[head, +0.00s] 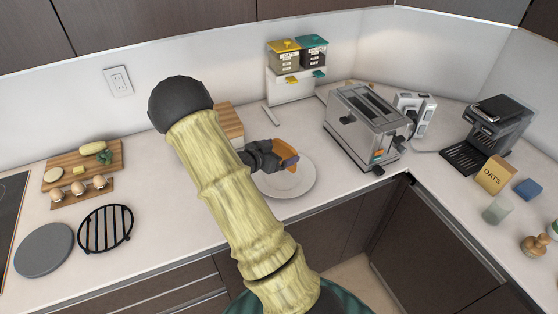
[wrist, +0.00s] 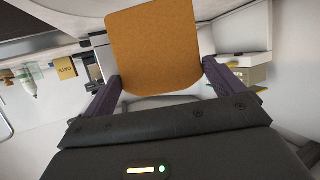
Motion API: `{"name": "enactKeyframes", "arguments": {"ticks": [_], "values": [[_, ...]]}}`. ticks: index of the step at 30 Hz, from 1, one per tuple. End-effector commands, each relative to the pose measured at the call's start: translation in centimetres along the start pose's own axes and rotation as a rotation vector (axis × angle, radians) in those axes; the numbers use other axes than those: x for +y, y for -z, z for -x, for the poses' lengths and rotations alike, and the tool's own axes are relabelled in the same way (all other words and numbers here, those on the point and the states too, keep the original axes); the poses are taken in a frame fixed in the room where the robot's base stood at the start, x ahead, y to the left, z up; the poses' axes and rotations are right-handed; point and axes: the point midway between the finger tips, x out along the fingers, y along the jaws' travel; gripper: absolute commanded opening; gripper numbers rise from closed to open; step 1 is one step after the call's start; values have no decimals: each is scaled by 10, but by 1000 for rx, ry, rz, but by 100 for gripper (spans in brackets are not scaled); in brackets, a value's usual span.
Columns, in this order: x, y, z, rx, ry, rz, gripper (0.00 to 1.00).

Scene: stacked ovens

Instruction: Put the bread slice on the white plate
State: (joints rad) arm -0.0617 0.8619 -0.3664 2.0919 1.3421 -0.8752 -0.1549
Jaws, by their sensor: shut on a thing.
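The bread slice (head: 285,152) is brown and held at the end of my arm in the head view. It fills the upper middle of the wrist view (wrist: 154,50), between the two purple fingers. My gripper (head: 283,160) is shut on the bread slice; it also shows in the wrist view (wrist: 160,82). The white plate (head: 295,186) lies on the counter, below and around the gripper in the head view. My gripper and the bread slice hide part of its far left side. I cannot tell the height of the slice above the plate.
A silver toaster (head: 366,123) stands right of the plate. A wooden block or board (head: 229,120) is behind my arm. A black coffee machine (head: 488,132) and an oats box (head: 494,173) are farther right. A black trivet (head: 105,229) and cutting board (head: 62,166) lie left.

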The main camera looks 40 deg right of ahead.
Motion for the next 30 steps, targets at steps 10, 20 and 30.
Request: {"name": "enactKeyframes", "arguments": {"ticks": [10,20,30], "values": [[0,-36,-14,-1,-1,3,82],[0,-39,-15,0,0,1,82],[0,-40,-16,0,0,1,100]]}}
